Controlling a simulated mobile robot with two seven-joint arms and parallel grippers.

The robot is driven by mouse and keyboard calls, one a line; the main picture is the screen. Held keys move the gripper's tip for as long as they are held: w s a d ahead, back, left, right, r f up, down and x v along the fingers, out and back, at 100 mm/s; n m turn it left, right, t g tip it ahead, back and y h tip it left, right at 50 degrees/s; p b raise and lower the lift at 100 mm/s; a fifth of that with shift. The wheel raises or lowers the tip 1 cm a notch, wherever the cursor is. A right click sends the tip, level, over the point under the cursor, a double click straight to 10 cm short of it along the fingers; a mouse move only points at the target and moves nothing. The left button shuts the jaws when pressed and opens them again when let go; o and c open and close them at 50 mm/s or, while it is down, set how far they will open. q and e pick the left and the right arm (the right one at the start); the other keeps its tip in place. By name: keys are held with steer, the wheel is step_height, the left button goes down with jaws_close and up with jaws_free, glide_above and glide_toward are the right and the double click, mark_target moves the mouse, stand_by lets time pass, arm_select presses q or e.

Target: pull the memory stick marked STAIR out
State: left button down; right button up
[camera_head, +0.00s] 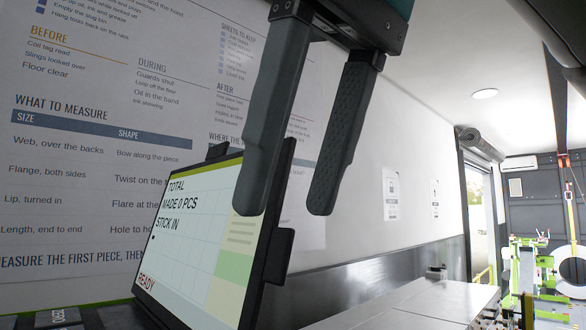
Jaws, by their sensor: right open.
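A tilted screen (195,240) stands low in front of the wall and reads "TOTAL MADE 0 PCS STICK IN" and "READY". A dark block (278,256) sits at its right edge and another (217,151) at its top edge; I cannot tell what they are. No marking STAIR is readable. My right gripper (286,210) hangs from the top, its two grey fingers pointing down, apart and empty. Its left finger covers part of the screen's upper right in this view; I cannot tell how far apart they are in depth. My left gripper is not in view.
Dark pieces with small lettering (58,315) lie at the bottom left, cut by the frame. A large printed poster (90,110) covers the wall behind. A grey bench top (410,300) runs to the right, mostly clear. Green machinery (530,275) stands far right.

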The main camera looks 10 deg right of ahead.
steer(key=b+x, duration=0.5)
steer(key=x, duration=0.8)
steer(key=shift+f, duration=0.25)
steer(key=shift+x, duration=0.75)
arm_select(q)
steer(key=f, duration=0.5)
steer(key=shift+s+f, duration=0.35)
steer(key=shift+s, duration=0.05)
arm_select(e)
steer(key=shift+a, duration=0.1)
jaws_close()
